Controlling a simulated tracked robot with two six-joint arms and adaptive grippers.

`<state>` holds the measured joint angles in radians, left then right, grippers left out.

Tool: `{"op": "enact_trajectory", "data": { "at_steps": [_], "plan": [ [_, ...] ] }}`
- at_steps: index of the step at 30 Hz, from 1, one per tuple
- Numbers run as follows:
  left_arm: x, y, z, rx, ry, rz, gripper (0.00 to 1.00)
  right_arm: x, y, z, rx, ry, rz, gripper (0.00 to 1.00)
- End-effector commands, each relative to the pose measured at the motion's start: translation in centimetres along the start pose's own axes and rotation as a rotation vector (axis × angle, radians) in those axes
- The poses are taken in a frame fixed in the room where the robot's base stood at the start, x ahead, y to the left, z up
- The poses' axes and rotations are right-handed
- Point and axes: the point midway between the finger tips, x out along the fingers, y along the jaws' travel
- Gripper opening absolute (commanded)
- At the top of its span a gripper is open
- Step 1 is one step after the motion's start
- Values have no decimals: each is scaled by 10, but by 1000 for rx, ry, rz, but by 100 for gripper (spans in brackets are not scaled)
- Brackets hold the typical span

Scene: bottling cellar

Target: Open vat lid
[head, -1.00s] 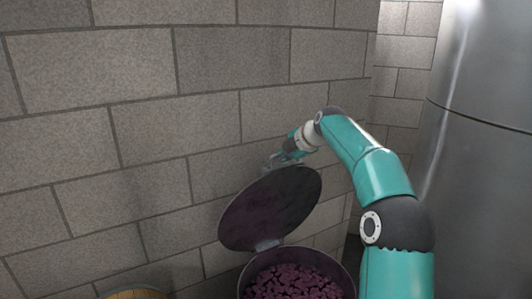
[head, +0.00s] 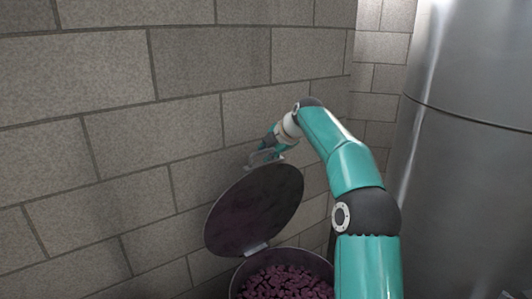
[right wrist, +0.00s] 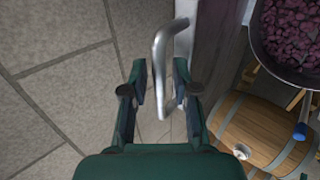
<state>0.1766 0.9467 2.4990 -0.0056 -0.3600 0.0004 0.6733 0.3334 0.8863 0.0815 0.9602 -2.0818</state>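The vat (head: 323,264) stands at the bottom of the head view, full of dark purple grapes (head: 285,284). Its round lid (head: 254,212) is raised steeply on a hinge (head: 256,248) at the rim, with its dark underside showing. My right gripper (head: 266,152) is at the lid's upper edge, by the handle. In the right wrist view, the metal handle (right wrist: 159,60) runs between the two fingers of my right gripper (right wrist: 163,82). The fingers are apart, with gaps beside the handle. My left gripper is not in view.
A stone block wall (head: 110,150) rises close behind the lid. A large steel tank (head: 465,150) stands on the right. In the right wrist view, a wooden barrel (right wrist: 258,128) lies below the grapes.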

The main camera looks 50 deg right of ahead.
Motion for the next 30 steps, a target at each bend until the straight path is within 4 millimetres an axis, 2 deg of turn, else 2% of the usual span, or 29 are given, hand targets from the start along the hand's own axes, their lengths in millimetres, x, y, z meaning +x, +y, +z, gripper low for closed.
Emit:
{"op": "enact_trajectory", "data": {
  "at_steps": [9, 14, 30],
  "plan": [
    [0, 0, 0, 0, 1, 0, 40, 1, 0, -4, 0, 7, -3, 37],
    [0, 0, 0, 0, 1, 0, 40, -8, 0, -4, 0, 8, -2, 37],
    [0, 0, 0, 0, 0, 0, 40, -103, 1, -4, -2, 5, -1, 37]
  ]
}}
